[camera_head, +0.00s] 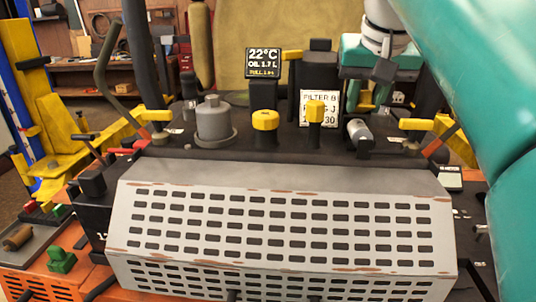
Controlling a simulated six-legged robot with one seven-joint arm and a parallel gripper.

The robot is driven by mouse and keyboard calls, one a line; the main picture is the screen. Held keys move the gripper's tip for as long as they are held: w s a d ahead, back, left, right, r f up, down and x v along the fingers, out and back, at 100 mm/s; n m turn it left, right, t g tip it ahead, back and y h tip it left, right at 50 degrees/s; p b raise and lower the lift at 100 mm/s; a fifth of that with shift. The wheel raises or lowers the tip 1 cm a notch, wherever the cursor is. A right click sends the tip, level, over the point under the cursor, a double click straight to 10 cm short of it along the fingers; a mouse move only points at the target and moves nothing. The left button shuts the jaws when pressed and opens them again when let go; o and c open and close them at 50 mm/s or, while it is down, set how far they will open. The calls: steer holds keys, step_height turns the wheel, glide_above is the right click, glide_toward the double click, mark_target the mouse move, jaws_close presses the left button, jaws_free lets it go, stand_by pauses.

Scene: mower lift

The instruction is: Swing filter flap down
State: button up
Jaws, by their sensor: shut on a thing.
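My gripper (372,85) is at the upper right, below my white wrist and teal arm. It is shut on a yellow part (365,102) behind the black deck of the machine; the jaw contact is mostly hidden.
A slotted grey cover (280,235) fills the front. A round grey cap (214,125), a yellow knob (265,120) and a small display (264,63) stand on the deck. Yellow lift arms (130,125) flank it. My teal arm blocks the right side.

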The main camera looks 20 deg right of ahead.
mark_target(363, 127)
steer(key=shift+s+a+f, duration=0.25)
steer(key=shift+s+f, duration=0.25)
steer(key=shift+f, duration=0.1)
steer(key=shift+s+a+f, duration=0.1)
steer(key=shift+s+f, duration=0.1)
steer(key=shift+f, duration=0.4)
steer(key=shift+s+a+f, duration=0.1)
steer(key=shift+s+f, duration=0.1)
steer(key=shift+f, duration=0.35)
steer(key=o, duration=0.7)
steer(key=shift+w, duration=0.1)
steer(key=shift+o, duration=0.4)
steer(key=shift+r, duration=0.1)
steer(key=shift+r, duration=0.1)
steer(key=shift+r, duration=3.5)
